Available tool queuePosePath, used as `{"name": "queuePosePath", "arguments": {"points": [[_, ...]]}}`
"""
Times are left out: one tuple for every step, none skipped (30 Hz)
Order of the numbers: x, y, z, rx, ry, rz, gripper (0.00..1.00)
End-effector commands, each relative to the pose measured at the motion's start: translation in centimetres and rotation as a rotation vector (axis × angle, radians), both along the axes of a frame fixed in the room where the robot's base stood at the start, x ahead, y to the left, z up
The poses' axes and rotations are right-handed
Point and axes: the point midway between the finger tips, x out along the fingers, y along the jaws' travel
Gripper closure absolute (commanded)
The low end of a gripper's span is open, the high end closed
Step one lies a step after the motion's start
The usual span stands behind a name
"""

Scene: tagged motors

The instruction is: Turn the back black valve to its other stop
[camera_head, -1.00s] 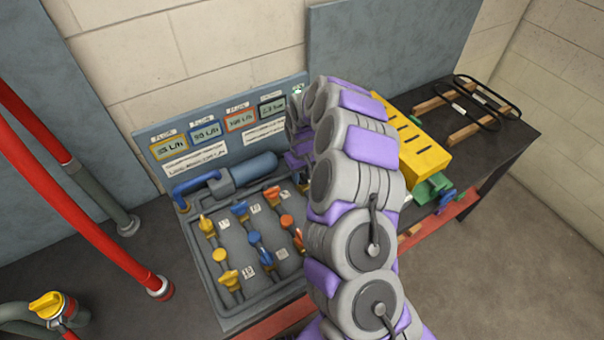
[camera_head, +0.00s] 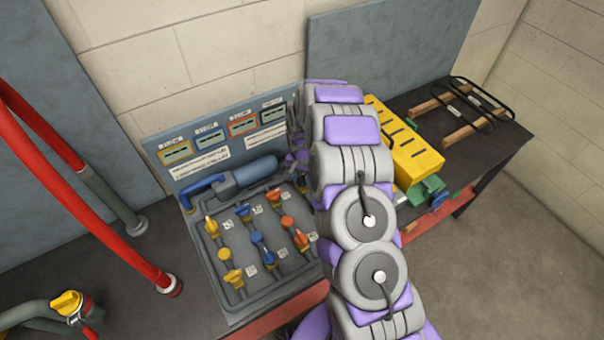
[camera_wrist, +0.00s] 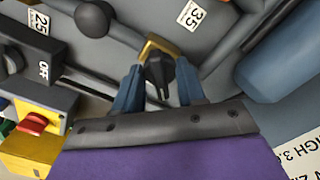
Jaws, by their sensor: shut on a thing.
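In the wrist view, a black valve handle (camera_wrist: 160,72) on a brass-coloured fitting stands between the two blue fingers of my gripper (camera_wrist: 157,84). The fingers are shut on the handle, one on each side. A white "35" tag (camera_wrist: 190,15) is on the panel above it. A second, round black knob (camera_wrist: 95,18) sits to the upper left, apart from the fingers. In the head view my arm hides the gripper and the black valves.
A valve board (camera_head: 240,306) carries yellow, blue and orange valves left of my arm. A yellow box (camera_head: 415,150) stands right of it. In the wrist view, an "OFF" switch box (camera_wrist: 30,55) and a red button (camera_wrist: 35,122) are at left, and a blue cylinder (camera_wrist: 275,65) at right.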

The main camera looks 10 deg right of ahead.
Motion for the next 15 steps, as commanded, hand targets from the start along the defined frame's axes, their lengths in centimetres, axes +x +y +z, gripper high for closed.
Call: {"name": "queuePosePath", "arguments": {"points": [[-0.03, -0.07, 0.18, -0.002, 0.001, -0.044, 0.91], [-0.03, -0.04, 0.17, -0.001, 0.001, -0.072, 0.91], [-0.03, -0.07, 0.15, -0.001, 0.001, -0.11, 0.91], [-0.01, -0.08, 0.14, -0.001, 0.001, -0.14, 0.91], [-0.01, -0.06, 0.13, 0.0, 0.0, -0.169, 0.91], [0.01, -0.04, 0.12, -0.002, 0.0, -0.206, 0.91], [0.02, -0.04, 0.13, -0.001, -0.001, -0.234, 0.91], [0.03, -0.05, 0.12, -0.001, -0.001, -0.262, 0.91], [0.04, -0.07, 0.11, -0.001, -0.001, -0.3, 0.91], [0.06, -0.04, 0.12, -0.001, -0.002, -0.327, 0.91], [0.06, -0.01, 0.11, -0.001, -0.002, -0.354, 0.91], [0.08, -0.02, 0.11, -0.001, -0.002, -0.388, 0.91], [0.09, -0.04, 0.1, -0.001, -0.002, -0.415, 0.91], [0.09, -0.04, 0.1, 0.0, -0.003, -0.44, 0.91], [0.1, -0.02, 0.09, 0.0, -0.003, -0.471, 0.91]]}}
